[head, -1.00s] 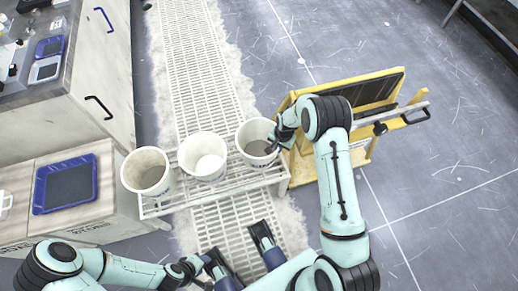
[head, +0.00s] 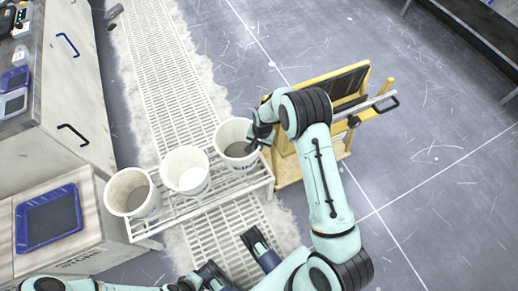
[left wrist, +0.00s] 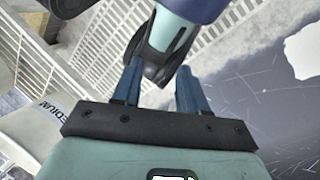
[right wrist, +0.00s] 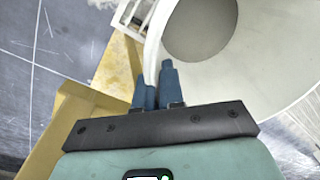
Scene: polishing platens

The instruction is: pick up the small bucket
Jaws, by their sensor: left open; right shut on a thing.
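Three white buckets stand in a row on a white slatted rack (head: 200,205) in the head view: a left one (head: 118,197), a middle one (head: 180,178) and a right one (head: 226,133). They look close in size. My right gripper (head: 254,143) is shut on the right bucket's rim, at its right side. In the right wrist view, the fingers (right wrist: 155,80) pinch the rim of this bucket (right wrist: 265,75), with its grey inside visible. I see no clear gap under it. My left gripper (left wrist: 160,90) is open and away from the buckets, partly hidden in the head view.
A yellow wooden stand (head: 300,160) with a dark panel is close right of the held bucket. A cabinet (head: 75,100) and a counter with a blue tray (head: 48,218) are at the left. A floor grating (head: 165,75) runs behind the rack. Open floor lies right.

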